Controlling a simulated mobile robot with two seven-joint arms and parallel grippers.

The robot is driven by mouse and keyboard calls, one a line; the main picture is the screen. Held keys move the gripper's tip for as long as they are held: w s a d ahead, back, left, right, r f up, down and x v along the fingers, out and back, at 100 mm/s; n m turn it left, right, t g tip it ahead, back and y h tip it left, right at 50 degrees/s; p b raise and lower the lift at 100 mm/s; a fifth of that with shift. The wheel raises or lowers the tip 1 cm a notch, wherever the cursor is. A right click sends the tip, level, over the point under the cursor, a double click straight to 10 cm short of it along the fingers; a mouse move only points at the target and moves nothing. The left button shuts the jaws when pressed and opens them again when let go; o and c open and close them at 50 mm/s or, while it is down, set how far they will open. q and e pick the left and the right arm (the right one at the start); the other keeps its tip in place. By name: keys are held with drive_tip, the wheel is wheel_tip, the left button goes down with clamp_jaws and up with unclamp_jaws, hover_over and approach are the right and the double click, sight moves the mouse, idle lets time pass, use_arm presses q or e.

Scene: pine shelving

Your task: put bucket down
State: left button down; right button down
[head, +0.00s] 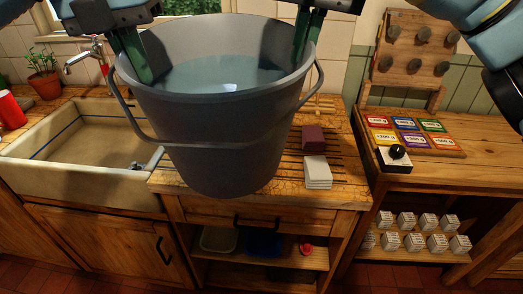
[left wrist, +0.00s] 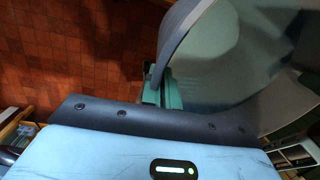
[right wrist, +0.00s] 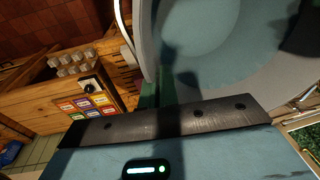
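The large grey bucket (head: 215,135) is upright in the middle of the head view, with water (head: 222,73) inside and its handle hanging down the near side. Its bottom overlaps the counter's front edge in the picture, and I cannot tell the gap beneath it. My left gripper (head: 138,58) is shut on the rim's left side; its green fingers also show at the rim in the left wrist view (left wrist: 158,92). My right gripper (head: 304,38) is shut on the rim's right side, also seen in the right wrist view (right wrist: 158,92). The bucket hides the counter behind it.
The slatted wooden counter (head: 335,185) carries a dark red block (head: 313,138) and a white stack (head: 317,171) right of the bucket. A sink (head: 85,145) lies left. A side table (head: 450,180) with coloured cards (head: 408,135) and a black knob (head: 397,152) stands right.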

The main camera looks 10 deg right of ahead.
use_arm(q)
drive_tip(key=shift+s+r, duration=0.1)
drive_tip(key=shift+r, duration=0.25)
use_arm(e)
drive_tip(key=shift+r, duration=0.3)
